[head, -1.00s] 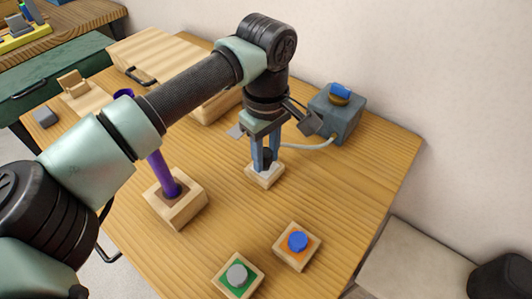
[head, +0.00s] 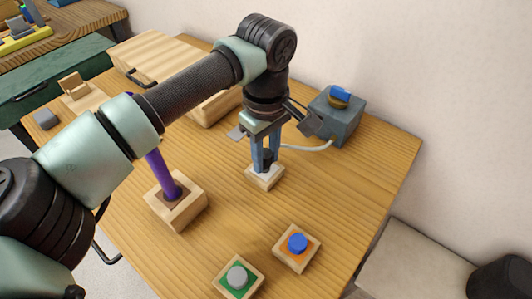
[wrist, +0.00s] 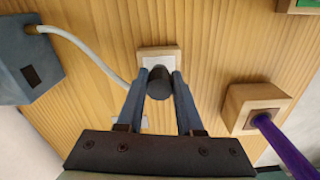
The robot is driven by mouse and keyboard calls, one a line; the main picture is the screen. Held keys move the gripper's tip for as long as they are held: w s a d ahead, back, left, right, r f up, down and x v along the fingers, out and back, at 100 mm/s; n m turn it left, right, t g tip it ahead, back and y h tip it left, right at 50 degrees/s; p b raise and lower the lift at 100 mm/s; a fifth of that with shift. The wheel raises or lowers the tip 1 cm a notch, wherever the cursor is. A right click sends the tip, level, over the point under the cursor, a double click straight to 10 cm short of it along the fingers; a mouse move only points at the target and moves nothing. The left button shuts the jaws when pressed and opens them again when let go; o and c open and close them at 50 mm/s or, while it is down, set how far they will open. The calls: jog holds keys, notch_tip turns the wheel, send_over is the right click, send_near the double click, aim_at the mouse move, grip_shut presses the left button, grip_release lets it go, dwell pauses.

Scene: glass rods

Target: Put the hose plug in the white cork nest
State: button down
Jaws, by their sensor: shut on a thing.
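The hose plug is a dark, short cylinder (head: 267,157), seen nearly end-on in the wrist view (wrist: 159,83). My gripper (head: 266,160) is shut on it, with one blue-grey finger on each side. The white cork nest is a small wooden block with a white top (head: 264,179); it also shows in the wrist view (wrist: 157,52). The plug is upright over the white top. I cannot tell whether its lower end is inside the nest or just above it. A pale hose (wrist: 88,53) runs behind the left finger in the wrist view.
A blue-grey box (head: 338,118) at the hose's other end stands behind. A wooden holder with a purple rod (head: 161,172) stands left. Two low blocks, blue-topped (head: 298,243) and grey-topped (head: 237,277), lie in front. The table between is clear.

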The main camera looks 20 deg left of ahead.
aim_at(267, 154)
jog(key=shift+f+b, duration=0.5)
jog(key=shift+f, duration=0.25)
jog(key=c, duration=0.8)
grip_release()
jog(key=shift+c, duration=0.2)
jog(key=shift+r+p, duration=3.8)
jog(key=shift+r, duration=1.75)
jog(key=shift+d, duration=0.15)
